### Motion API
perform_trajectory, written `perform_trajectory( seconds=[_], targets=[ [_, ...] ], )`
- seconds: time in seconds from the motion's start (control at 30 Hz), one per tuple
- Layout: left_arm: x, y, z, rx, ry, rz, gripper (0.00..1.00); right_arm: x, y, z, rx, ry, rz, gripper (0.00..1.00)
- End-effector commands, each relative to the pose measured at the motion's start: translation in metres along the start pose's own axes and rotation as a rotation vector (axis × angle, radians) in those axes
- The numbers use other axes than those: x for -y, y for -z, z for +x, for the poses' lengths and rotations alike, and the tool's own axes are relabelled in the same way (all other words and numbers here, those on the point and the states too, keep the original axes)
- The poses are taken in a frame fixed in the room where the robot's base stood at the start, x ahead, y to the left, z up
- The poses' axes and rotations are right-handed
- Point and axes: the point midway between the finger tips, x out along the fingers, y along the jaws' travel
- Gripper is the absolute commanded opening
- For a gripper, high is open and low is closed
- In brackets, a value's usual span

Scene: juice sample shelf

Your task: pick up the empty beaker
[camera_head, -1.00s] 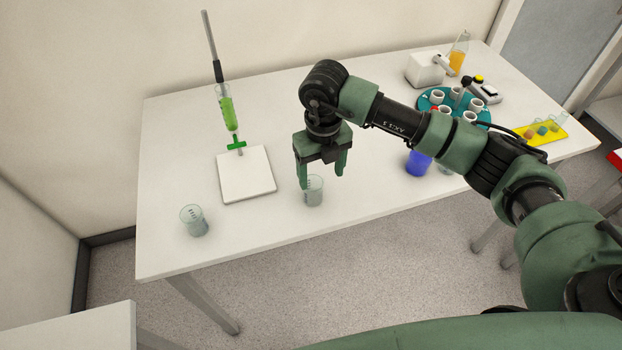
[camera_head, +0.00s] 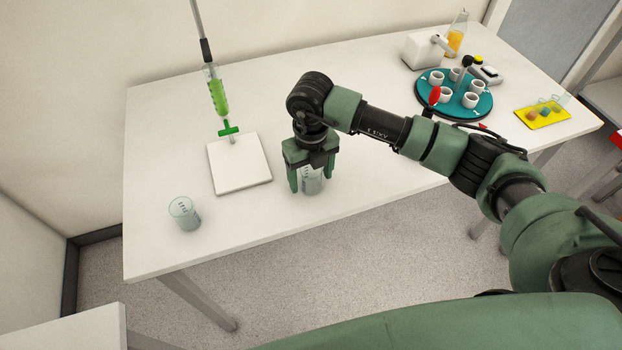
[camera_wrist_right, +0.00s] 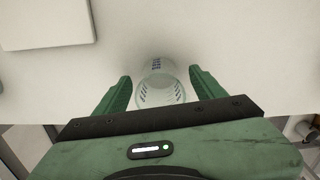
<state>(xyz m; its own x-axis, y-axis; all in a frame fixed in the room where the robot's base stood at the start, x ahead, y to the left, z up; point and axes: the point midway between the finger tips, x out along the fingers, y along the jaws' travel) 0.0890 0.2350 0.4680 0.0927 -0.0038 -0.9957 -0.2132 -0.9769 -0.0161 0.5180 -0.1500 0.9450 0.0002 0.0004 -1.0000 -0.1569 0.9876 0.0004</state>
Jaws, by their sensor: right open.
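A clear, empty-looking beaker (camera_head: 312,181) with dark markings stands upright near the table's front edge. My right gripper (camera_head: 310,184) points down over it, open, with a finger on either side. In the right wrist view the beaker (camera_wrist_right: 160,88) lies between the two green fingertips (camera_wrist_right: 160,84), with gaps visible on both sides. My left gripper is not in view.
A burette with green liquid (camera_head: 218,97) hangs over a white plate (camera_head: 239,163). To the right are a teal round tray (camera_head: 431,106) with several white cups, a yellow mat (camera_head: 533,119) and a flask of orange liquid (camera_head: 456,37). The white table (camera_head: 250,245) is clear in front.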

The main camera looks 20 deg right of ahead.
Motion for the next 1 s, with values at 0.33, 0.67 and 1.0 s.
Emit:
perform_trajectory(
  seconds=[0.33, 0.67, 1.0],
  targets=[
    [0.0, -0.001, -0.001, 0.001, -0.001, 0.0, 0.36, 0.0, 0.0, -0.001, -0.001, 0.0, 0.0, 0.05],
    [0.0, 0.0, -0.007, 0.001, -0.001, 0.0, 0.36, 0.0, 0.0, -0.01, -0.001, 0.0, 0.0, 0.05],
    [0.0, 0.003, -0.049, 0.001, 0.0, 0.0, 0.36, 0.0, -0.001, -0.078, 0.002, 0.0, -0.001, 0.05]
  ],
)
